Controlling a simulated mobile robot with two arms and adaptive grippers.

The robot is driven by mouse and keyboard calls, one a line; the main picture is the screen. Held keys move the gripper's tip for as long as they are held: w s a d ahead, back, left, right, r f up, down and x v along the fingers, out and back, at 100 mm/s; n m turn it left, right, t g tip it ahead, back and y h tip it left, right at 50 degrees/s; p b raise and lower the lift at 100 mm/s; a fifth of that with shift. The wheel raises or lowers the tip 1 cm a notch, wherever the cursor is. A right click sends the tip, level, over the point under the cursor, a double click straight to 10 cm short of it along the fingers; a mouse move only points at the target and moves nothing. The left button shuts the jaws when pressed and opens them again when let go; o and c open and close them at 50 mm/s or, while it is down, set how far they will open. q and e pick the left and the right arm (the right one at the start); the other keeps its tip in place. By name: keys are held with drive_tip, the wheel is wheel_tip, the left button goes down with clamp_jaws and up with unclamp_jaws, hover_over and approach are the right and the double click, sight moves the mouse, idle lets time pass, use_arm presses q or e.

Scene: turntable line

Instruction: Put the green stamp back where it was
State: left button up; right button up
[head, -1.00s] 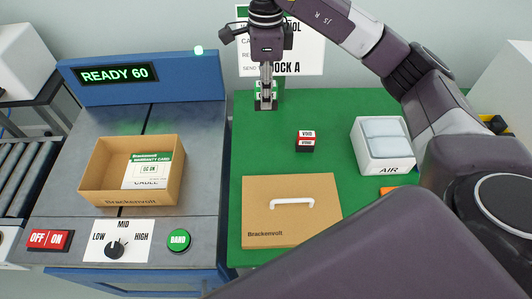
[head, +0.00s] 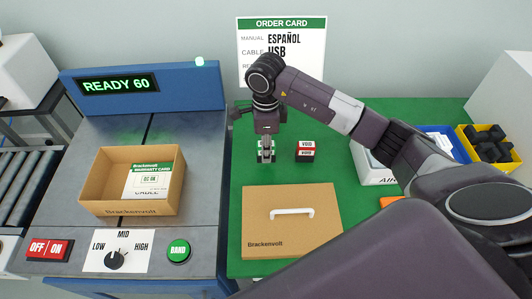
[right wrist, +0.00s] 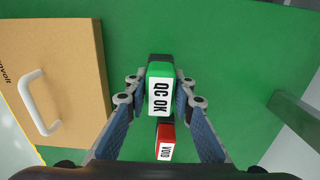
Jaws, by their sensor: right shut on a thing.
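My right gripper (head: 266,156) is shut on the green stamp (right wrist: 160,88), which has a white QC OK label. In the head view the stamp is mostly hidden by the fingers, with green showing at their sides. The stamp is upright over the green mat (head: 340,210), just left of the red VOID stamp (head: 305,151). In the right wrist view the red stamp (right wrist: 165,142) shows close below the green one, between the fingers. I cannot tell whether the green stamp touches the mat. My left gripper is not in view.
A closed Brackenvolt carton lid with a white handle (head: 255,222) lies in front. An open carton with a card (head: 95,190) sits on the turntable bench at left. A white AIR box (head: 372,172), a blue bin and a yellow bin (head: 470,160) stand at right.

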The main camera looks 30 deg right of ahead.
wheel_tip(320, 180, down, 2)
drive_tip(key=shift+f, duration=0.15)
drive_tip(key=shift+f, duration=0.1)
drive_tip(key=shift+f, duration=0.15)
drive_tip(key=o, duration=0.9)
